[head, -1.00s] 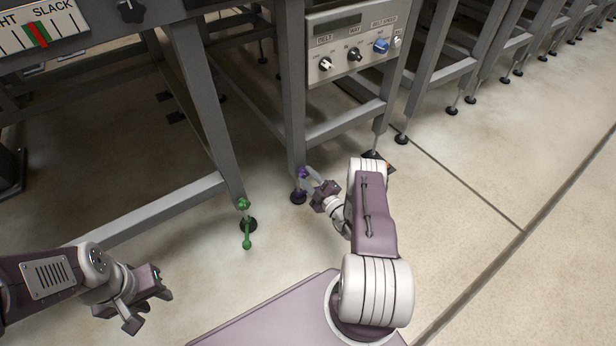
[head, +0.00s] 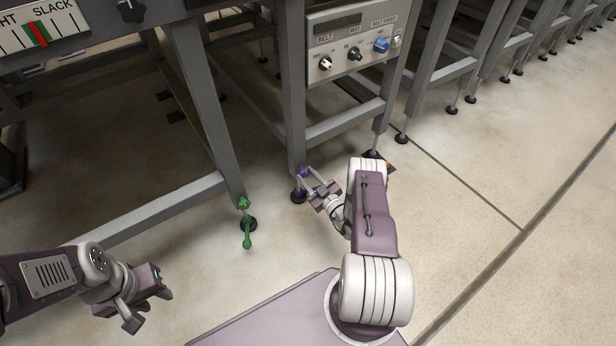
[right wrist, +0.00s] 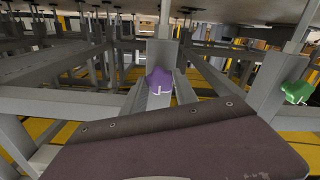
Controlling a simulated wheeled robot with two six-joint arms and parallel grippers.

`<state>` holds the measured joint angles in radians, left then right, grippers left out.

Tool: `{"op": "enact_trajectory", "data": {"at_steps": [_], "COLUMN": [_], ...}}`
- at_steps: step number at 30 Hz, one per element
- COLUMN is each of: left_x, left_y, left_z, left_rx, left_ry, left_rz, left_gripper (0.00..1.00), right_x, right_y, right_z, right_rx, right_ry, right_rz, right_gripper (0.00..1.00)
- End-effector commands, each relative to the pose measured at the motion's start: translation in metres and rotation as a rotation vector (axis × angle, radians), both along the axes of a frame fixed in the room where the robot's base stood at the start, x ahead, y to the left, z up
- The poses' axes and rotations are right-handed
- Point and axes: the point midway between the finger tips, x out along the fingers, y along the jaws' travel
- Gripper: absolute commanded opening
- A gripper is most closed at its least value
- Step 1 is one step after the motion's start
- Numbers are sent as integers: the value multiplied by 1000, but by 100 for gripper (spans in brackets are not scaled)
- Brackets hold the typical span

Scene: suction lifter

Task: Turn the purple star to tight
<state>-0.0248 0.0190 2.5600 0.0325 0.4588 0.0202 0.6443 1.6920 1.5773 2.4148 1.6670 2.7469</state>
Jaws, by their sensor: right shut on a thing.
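The purple star (head: 303,172) is a small knob low on the middle frame leg, just above its dark foot. My right gripper (head: 305,182) reaches it from the right, shut on it with a finger on either side. In the right wrist view the purple star (right wrist: 158,84) shows at the middle, in front of a grey leg. A gauge (head: 38,30) at the top left reads SLACK at its right end, its other label cut off. Its red and green marks lie close together. My left gripper (head: 150,304) is open and empty at the lower left.
A green star (head: 243,204) with a green lever (head: 247,238) is on the leg to the left. A control panel (head: 353,48) with knobs hangs above. A dark object (head: 377,158) lies behind my right arm. The floor at right is clear.

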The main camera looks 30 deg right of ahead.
Motion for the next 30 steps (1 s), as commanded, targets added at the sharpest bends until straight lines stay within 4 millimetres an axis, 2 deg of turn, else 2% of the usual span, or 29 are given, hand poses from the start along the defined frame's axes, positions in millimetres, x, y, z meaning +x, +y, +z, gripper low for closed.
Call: {"op": "enact_trajectory", "data": {"at_steps": [14, 15, 17, 26, 30], "left_x": [0, 0, 0, 0, 0], "left_y": [0, 0, 0, 0, 0], "left_z": [0, 0, 0, 1, 19], "left_rx": [0, 0, 0, 0, 0], "left_ry": [0, 0, 0, 0, 0], "left_rz": [0, 0, 0, 0, 0], "left_gripper": [36, 36, 36, 36, 36], "right_x": [-1, -1, -1, -2, -21], "right_y": [1, 1, 1, 0, -3], "right_z": [-2, -2, -2, 0, 5], "right_rx": [15, 15, 15, 12, 15], "right_ry": [6, 6, 6, 3, 7], "right_rz": [1, 1, 1, -1, -5], "right_gripper": [0, 43, 56, 56, 56]}}
